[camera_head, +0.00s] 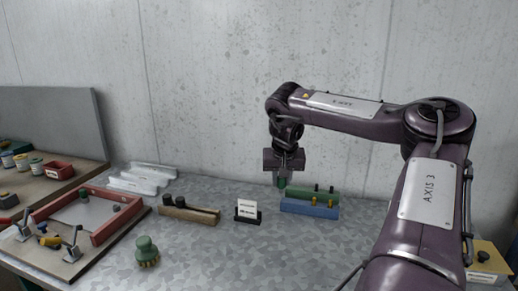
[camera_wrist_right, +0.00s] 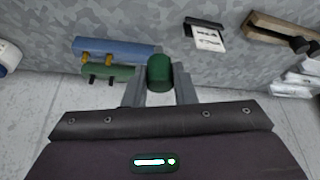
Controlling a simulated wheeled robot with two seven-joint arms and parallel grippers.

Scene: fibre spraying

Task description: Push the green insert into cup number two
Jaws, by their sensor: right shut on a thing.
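My right gripper (camera_head: 283,174) points down over the back of the grey table, just left of the green and blue blocks. It is shut on a green rounded cylinder, which looks like the green insert (camera_wrist_right: 159,72); it shows between the fingers in the right wrist view. In the head view only a bit of green shows under the fingers. I cannot tell whether its lower end touches anything. No cup marked with a number two can be made out. My left gripper is not in the head view.
A green block (camera_head: 300,194) and a blue block (camera_head: 308,209) with pegs stand beside the gripper. A white card (camera_head: 247,208), a wooden block (camera_head: 187,213), a green-topped brush (camera_head: 147,251) and a red frame (camera_head: 115,222) lie leftward. The wall is close behind.

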